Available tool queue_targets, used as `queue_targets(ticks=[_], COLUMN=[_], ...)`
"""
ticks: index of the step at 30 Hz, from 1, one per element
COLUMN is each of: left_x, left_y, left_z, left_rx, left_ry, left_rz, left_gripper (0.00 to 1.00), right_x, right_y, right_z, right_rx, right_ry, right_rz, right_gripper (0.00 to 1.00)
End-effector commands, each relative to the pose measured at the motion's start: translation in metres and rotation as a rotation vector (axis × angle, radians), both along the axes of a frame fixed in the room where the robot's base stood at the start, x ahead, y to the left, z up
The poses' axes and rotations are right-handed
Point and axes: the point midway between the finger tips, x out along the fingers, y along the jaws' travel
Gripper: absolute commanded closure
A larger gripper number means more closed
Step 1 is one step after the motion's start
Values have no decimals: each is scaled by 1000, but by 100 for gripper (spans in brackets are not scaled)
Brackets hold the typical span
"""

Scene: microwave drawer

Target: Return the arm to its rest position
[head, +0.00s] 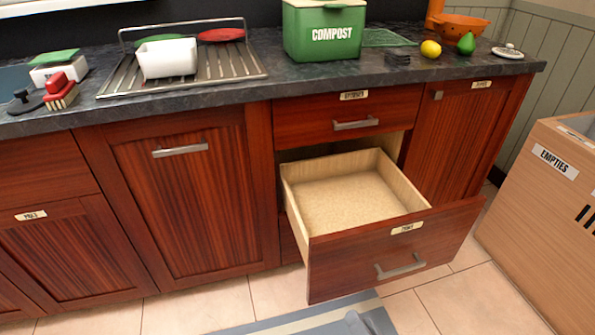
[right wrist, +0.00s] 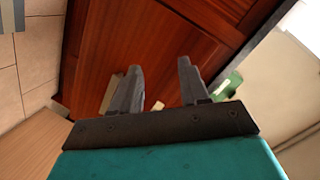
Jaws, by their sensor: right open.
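My right gripper (right wrist: 158,66) shows in the right wrist view with its two dark fingers apart and nothing between them. Red-brown cabinet wood lies beyond the fingers, with no clear contact. In the head view, only a small grey-blue shape at the bottom edge may be part of my right arm. My left gripper is in neither view. The lower drawer (head: 350,262) stands pulled out and its light wooden inside is empty. The drawer above it (head: 300,122) is shut.
An "EMPTIES" box (head: 535,215) stands at the right. A blue-grey rug (head: 290,322) lies in front.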

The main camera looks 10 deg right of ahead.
Motion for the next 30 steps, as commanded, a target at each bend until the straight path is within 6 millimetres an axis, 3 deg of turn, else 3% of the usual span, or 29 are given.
queue_targets(ticks=[1,6,12,13,19,24,30], left_x=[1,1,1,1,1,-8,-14], left_y=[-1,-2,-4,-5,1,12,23], left_z=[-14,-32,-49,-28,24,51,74], left_rx=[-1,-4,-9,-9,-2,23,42], left_ry=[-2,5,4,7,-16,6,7], left_rz=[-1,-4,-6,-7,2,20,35], left_gripper=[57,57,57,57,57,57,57], right_x=[5,10,6,4,0,-5,-10], right_y=[11,36,42,40,31,22,14], right_z=[-7,-11,-13,5,44,79,104], right_rx=[-107,-478,-852,-855,-857,-869,-882], right_ry=[17,83,142,147,162,173,183], right_rz=[74,297,496,495,477,463,451], right_gripper=[55,55,55,55,55,55,55])
